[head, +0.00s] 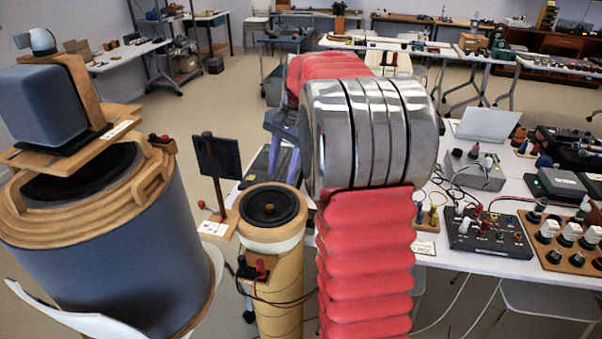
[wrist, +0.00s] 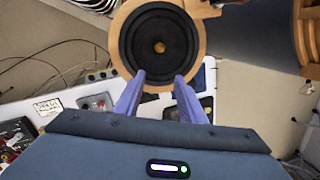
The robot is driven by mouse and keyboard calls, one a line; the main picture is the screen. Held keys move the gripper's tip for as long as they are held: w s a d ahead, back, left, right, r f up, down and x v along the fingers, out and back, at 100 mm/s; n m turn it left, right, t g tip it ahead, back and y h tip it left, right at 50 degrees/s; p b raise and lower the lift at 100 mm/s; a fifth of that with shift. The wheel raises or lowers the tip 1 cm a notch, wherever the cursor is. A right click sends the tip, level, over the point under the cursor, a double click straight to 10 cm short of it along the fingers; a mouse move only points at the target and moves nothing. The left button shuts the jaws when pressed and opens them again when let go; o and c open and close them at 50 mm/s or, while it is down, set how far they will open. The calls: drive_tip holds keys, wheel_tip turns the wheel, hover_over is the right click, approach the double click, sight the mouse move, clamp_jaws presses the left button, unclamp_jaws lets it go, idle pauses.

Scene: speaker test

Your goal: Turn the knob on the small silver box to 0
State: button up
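A small silver-grey box (head: 473,170) stands on the white table at the right in the head view, with small knobs and terminals on top and cables beside it. Its knob setting is too small to read. My gripper (wrist: 160,82) has two purple fingers, apart with nothing between them, above a round black speaker cone in the wrist view. In the head view the fingers show partly behind my arm, well left of the silver box. My red and metal arm stands between them and hides part of the table.
A cylindrical speaker (head: 271,205) stands upright left of my arm, with a dark panel (head: 217,156) behind it. A large blue-grey speaker (head: 110,260) fills the left. A black terminal box (head: 487,233), a wooden knob board (head: 568,240) and a laptop (head: 488,124) crowd the table.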

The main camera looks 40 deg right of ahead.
drive_tip(key=s+a+r+n+h, duration=0.1)
drive_tip(key=s+a+r+n, duration=0.35)
drive_tip(key=a, duration=0.45)
drive_tip(key=s+a+f+n+t, duration=0.3)
drive_tip(key=s+a+n, duration=0.6)
drive_tip(key=s+a, duration=0.7)
drive_tip(key=shift+s+n+t+h, duration=0.4)
drive_tip(key=shift+s+t, duration=0.3)
drive_tip(key=shift+s, duration=0.45)
drive_tip(key=shift+c, duration=0.7)
drive_tip(key=shift+a, duration=0.2)
